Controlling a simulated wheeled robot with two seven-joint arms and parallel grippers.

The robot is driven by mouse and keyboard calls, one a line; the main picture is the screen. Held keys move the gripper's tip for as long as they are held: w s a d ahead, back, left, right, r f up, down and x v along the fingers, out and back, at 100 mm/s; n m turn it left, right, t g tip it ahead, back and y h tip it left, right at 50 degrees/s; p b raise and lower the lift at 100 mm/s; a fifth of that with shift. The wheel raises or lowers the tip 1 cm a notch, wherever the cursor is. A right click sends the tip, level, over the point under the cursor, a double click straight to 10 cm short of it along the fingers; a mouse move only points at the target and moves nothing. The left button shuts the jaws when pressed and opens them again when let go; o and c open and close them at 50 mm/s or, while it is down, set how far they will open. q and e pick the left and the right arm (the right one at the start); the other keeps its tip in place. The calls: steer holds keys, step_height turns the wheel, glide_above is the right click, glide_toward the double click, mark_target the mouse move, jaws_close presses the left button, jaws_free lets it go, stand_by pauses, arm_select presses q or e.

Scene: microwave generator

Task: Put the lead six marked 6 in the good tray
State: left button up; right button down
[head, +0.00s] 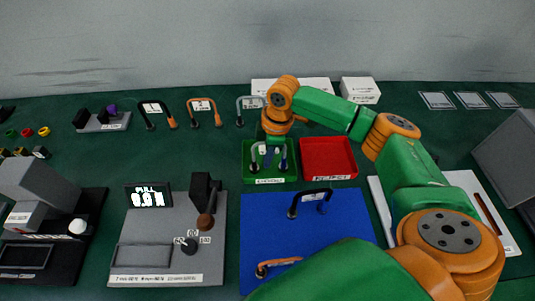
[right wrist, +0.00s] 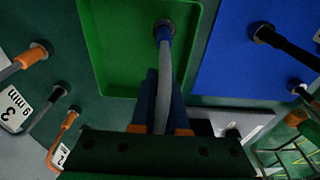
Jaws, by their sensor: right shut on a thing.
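My right gripper (head: 272,147) is over the green tray (head: 251,172), which has a white label on its front edge. It is shut on a grey lead with a blue end (right wrist: 163,75). In the right wrist view the lead hangs from the fingers (right wrist: 160,105) with its far end over the green tray floor (right wrist: 115,50). Part of the lead is hidden by the gripper, and I cannot read any number on it. Whether its ends touch the tray floor I cannot tell. My left gripper is not in view.
A red tray (head: 328,150) stands right of the green one. A blue mat (head: 285,230) bears a black lead (head: 309,196) and an orange-brown lead (head: 280,263). Several tagged leads lie at the back, including an orange one (head: 202,106). A grey test unit (head: 150,235) stands left of the mat.

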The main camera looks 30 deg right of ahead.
steer(key=shift+s+f, duration=0.1)
steer(key=shift+f, duration=0.15)
steer(key=c, duration=0.9)
jaws_free()
steer(key=shift+f, duration=0.1)
steer(key=r, duration=0.4)
steer(key=d+r+b, duration=0.1)
steer(key=r, duration=0.7)
steer(key=shift+s+d+r, duration=0.1)
steer(key=shift+s+d, duration=0.2)
steer(key=shift+s, duration=0.1)
